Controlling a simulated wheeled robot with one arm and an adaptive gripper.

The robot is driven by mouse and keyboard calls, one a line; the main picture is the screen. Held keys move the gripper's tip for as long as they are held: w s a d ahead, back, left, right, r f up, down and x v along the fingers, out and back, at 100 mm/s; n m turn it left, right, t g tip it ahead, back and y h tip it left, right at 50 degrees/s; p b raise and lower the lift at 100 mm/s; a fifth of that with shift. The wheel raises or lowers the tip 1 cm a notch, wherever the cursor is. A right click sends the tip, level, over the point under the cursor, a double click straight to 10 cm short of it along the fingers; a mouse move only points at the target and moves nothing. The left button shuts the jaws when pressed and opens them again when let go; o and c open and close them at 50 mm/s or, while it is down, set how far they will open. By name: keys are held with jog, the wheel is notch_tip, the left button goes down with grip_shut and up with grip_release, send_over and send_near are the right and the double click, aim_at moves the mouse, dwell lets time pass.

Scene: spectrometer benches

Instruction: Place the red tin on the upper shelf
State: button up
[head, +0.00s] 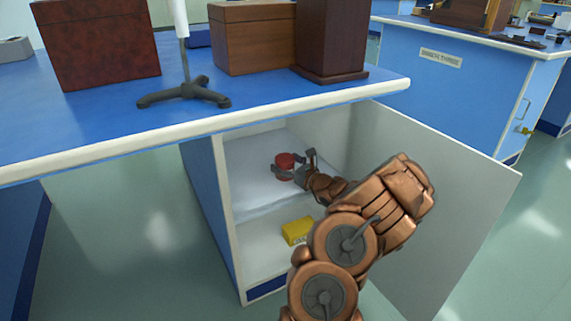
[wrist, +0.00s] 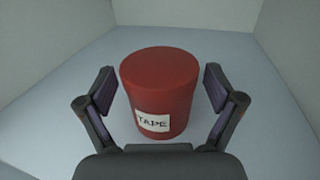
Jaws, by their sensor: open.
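The red tin (head: 285,161) stands upright on the upper shelf (head: 250,183) inside the open cabinet under the blue bench. In the wrist view the red tin (wrist: 160,92) shows a white label reading "TAPE" on its front. My gripper (head: 293,165) reaches into the cabinet at the tin. In the wrist view my gripper (wrist: 159,90) is open, with one finger on each side of the tin. Gaps show between the fingers and the tin's sides. The tin's far side is hidden.
A yellow box (head: 297,231) sits on the lower level of the cabinet. The cabinet door (head: 440,200) stands wide open at the right of my arm. The blue benchtop (head: 90,115) overhangs the cabinet and carries wooden boxes (head: 97,45) and a stand (head: 184,92).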

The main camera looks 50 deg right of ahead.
jog(key=shift+s+r, duration=0.2)
jog(key=shift+s, duration=0.05)
jog(key=s+p, duration=0.1)
jog(key=s, duration=0.2)
jog(key=s+p, duration=0.1)
jog(key=s, duration=0.2)
jog(key=s+p, duration=0.2)
jog(key=s, duration=0.2)
jog(key=shift+a, duration=0.35)
jog(key=shift+s+a, duration=0.15)
jog(key=shift+s, duration=0.55)
jog(key=shift+f, duration=0.1)
